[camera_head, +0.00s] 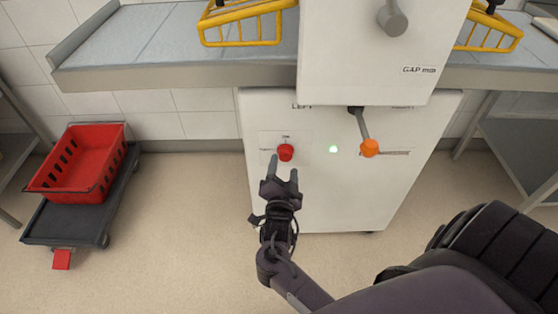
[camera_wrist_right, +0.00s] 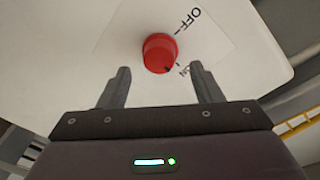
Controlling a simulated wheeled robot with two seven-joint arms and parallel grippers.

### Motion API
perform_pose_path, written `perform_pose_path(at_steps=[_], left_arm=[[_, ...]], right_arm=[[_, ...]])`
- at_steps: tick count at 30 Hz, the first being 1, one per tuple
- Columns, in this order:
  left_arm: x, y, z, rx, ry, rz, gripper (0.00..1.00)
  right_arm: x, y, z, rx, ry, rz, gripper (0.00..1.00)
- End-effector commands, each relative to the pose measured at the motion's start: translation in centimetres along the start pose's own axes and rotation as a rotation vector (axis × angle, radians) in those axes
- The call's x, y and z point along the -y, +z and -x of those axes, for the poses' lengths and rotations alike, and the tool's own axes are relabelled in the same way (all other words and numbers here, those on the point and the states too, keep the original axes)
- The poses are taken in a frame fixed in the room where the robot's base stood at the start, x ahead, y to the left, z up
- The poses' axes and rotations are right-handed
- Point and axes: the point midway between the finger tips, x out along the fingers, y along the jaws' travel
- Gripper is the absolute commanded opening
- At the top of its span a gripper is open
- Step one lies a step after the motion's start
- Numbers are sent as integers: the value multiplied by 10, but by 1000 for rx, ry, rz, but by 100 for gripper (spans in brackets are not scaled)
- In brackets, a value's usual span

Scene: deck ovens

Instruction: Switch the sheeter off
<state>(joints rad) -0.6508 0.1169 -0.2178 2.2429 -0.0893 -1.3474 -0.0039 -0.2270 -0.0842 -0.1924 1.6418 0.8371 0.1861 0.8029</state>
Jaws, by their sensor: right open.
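The sheeter (camera_head: 330,190) is a white machine with a grey belt table and yellow guards. A red rotary knob (camera_head: 285,152) sits on a pale plate at the left of its lower front. In the right wrist view the red knob (camera_wrist_right: 160,53) has a dark mark pointing to ON; OFF is printed further round. In the wrist view the fingers (camera_wrist_right: 160,88) flank the space below the knob. My left gripper is not in view.
A lever with an orange end (camera_head: 369,147) hangs right of the green light. A red crate (camera_head: 80,160) sits on a dark wheeled dolly (camera_head: 75,222) at the left. The grey belt table (camera_head: 180,45) overhangs above.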

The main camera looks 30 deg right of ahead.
Motion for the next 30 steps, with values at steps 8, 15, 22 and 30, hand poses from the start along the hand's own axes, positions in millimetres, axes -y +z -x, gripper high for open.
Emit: perform_pose_path(at_steps=[8, 15, 22, 30], left_arm=[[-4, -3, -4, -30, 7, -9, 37], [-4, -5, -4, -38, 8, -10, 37], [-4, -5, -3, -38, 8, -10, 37], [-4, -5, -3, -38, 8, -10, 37]], right_arm=[[0, 1, -37, 2, -1, 2, 59], [0, 1, -42, 3, 0, 2, 59], [0, 1, -42, 3, 0, 2, 43], [-2, 1, -42, 4, 3, 5, 19]])
